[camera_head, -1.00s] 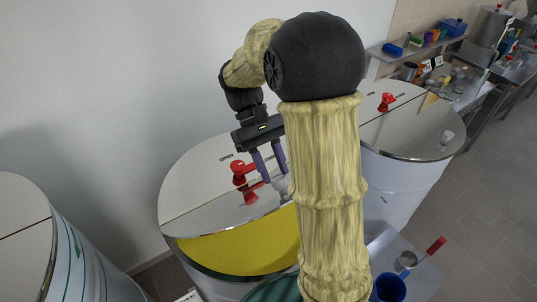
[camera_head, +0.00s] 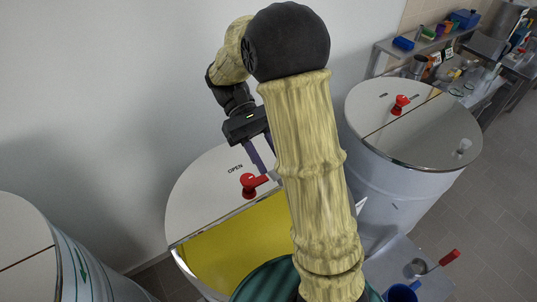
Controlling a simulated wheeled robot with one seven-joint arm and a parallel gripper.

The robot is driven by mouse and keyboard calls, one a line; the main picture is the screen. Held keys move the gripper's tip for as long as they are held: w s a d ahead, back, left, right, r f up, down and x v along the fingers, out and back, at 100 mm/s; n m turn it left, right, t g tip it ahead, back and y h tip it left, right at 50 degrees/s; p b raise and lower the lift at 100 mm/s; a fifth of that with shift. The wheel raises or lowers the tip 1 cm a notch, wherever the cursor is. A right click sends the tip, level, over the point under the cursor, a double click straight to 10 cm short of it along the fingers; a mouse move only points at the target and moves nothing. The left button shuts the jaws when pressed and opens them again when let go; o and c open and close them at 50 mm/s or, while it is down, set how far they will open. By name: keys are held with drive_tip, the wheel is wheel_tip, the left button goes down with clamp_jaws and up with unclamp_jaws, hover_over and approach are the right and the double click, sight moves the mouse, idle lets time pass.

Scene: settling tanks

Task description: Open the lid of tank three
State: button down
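The middle tank (camera_head: 190,205) has a white rear lid half marked OPEN, with a red handle (camera_head: 250,185) near its straight edge. A flat yellow area (camera_head: 235,240) fills the front half beside that edge. I cannot tell whether it is a panel or the tank's inside. No tank number is readable. My gripper (camera_head: 266,163) points down, its two purple fingers apart, with the tips close to the red handle's lever. My arm hides part of the gripper and the tank's right side. Whether the fingers touch the handle cannot be told.
Another tank (camera_head: 385,110) with a red handle stands at the right, and a third (camera_head: 25,235) at the lower left. A wall rises behind. A low grey surface at lower right holds a blue cup (camera_head: 402,293) and a red-handled tool (camera_head: 449,258). Cluttered benches stand farther right.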

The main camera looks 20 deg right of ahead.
drive_tip(key=c, duration=1)
unclamp_jaws()
